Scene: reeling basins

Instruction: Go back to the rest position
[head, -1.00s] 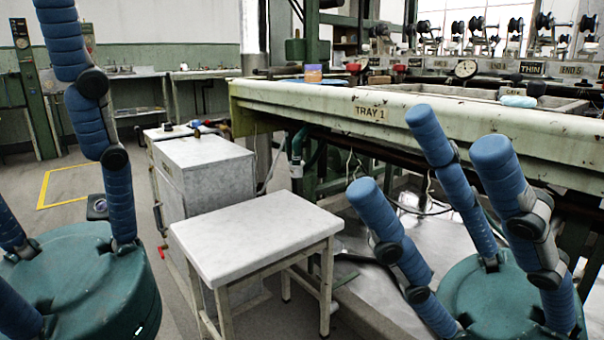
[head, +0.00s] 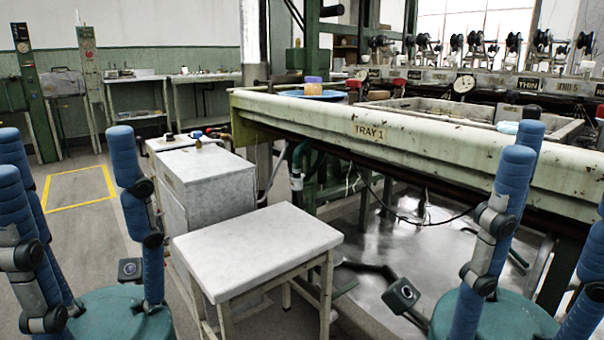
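My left gripper (head: 68,165) is at the lower left of the head view. Its blue padded fingers point up from a teal palm and stand well apart, with nothing between them. My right gripper (head: 555,190) is at the lower right, also pointing up. Its fingers are spread and hold nothing. One of its fingers is cut off by the right picture edge. Neither gripper appears to touch anything. Parts of both palms fall below the bottom of the picture.
A small white-topped table (head: 257,240) stands between my grippers, with a grey cabinet (head: 210,178) behind it. A long basin bench labelled TRAY 1 (head: 340,122) runs to the right, bearing a blue dish (head: 290,92) and an orange-and-blue pot (head: 313,87). Open floor (head: 85,185) lies at left.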

